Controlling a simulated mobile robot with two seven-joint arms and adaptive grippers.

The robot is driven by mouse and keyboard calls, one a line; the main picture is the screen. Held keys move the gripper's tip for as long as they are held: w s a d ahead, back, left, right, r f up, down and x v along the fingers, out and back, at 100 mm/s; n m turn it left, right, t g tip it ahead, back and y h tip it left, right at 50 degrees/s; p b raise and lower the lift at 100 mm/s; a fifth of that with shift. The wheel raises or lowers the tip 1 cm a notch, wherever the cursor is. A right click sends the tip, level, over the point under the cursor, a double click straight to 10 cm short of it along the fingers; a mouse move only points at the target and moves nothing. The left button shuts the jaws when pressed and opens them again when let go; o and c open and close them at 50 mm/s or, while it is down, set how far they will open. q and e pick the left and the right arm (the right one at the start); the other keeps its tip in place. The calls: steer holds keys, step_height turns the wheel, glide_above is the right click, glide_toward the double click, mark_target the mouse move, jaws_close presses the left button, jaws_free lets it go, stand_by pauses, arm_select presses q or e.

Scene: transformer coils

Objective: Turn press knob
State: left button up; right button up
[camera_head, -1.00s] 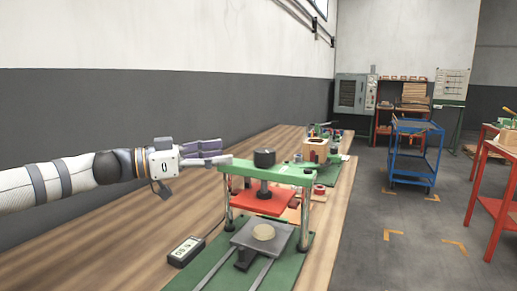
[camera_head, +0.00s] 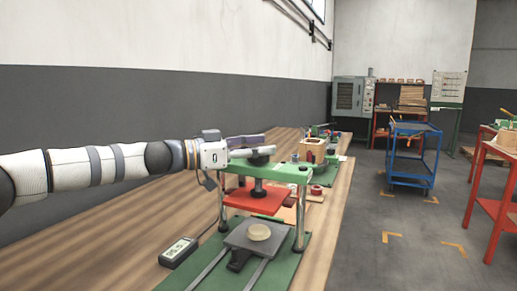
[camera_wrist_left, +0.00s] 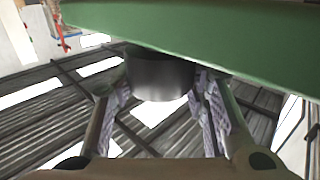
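The press has a green top beam (camera_head: 287,172), two metal posts and a red plate (camera_head: 255,203) hanging under the beam. In the left wrist view the dark round press knob (camera_wrist_left: 160,78) sits between the fingers of my left gripper (camera_head: 252,147). The fingers are spread, one on each side of the knob and very close to it; firm contact cannot be told. In the head view the fingers reach over the beam from the left and hide most of the knob. My right gripper is not in view.
A pale disc (camera_head: 258,232) lies on the grey plate under the red plate. A small digital display (camera_head: 178,251) stands left of the press on the wooden bench (camera_head: 110,235). A wooden box (camera_head: 312,147) and small parts lie behind. A blue cart (camera_head: 410,160) stands to the right.

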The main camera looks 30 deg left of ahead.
arm_select(q)
steer(key=shift+c, duration=1)
steer(key=shift+y, duration=0.3)
